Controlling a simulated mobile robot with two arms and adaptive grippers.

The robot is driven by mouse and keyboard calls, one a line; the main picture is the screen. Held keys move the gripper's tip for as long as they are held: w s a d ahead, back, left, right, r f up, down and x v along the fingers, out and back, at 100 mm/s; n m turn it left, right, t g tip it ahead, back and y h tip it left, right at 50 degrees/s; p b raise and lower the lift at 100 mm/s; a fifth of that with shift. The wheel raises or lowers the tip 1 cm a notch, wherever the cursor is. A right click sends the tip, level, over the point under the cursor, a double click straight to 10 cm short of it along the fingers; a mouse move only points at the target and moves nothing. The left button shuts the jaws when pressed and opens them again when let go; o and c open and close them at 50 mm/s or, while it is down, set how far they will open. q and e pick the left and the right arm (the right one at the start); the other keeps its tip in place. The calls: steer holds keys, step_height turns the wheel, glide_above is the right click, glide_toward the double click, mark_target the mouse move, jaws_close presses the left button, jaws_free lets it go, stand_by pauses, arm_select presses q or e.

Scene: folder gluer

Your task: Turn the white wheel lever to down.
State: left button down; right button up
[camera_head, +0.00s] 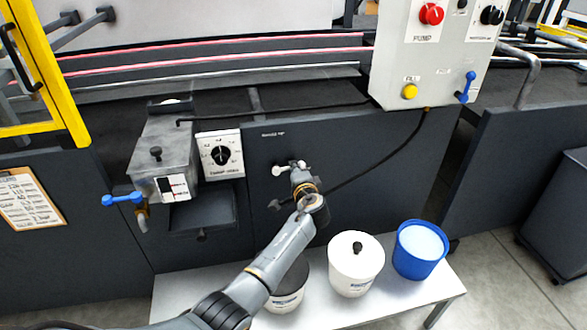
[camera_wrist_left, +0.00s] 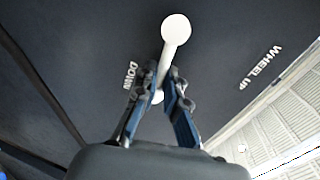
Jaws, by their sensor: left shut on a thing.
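The white wheel lever (camera_head: 279,171) is on the dark front panel of the machine, below a small label. In the left wrist view the lever (camera_wrist_left: 176,30) shows as a white rod with a round white end, and the words DOWN (camera_wrist_left: 131,75) and WHEEL UP (camera_wrist_left: 260,68) are on the panel to either side of it. My left gripper (camera_head: 292,180) is at the lever. In the left wrist view its two fingers (camera_wrist_left: 161,92) are shut on the rod, which sits between them. The fingers partly hide the rod. My right gripper does not show.
A white table (camera_head: 395,302) below holds a lidded white tub (camera_head: 355,266), a blue bucket (camera_head: 420,250) and another tub behind my arm. A metal glue unit (camera_head: 160,160) and a dial (camera_head: 220,155) are to the left. A control box (camera_head: 435,60) hangs above right, with a black cable (camera_head: 385,155).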

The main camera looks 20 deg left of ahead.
arm_select(q)
steer(key=shift+w+d+r, duration=0.15)
steer(key=shift+d+r, duration=0.05)
steer(key=shift+d, duration=0.15)
steer(key=c, duration=1.4)
jaws_free()
steer(key=shift+o, duration=0.5)
steer(key=shift+w+d+f, duration=0.1)
steer(key=shift+f, duration=0.05)
steer(key=v, duration=1.2)
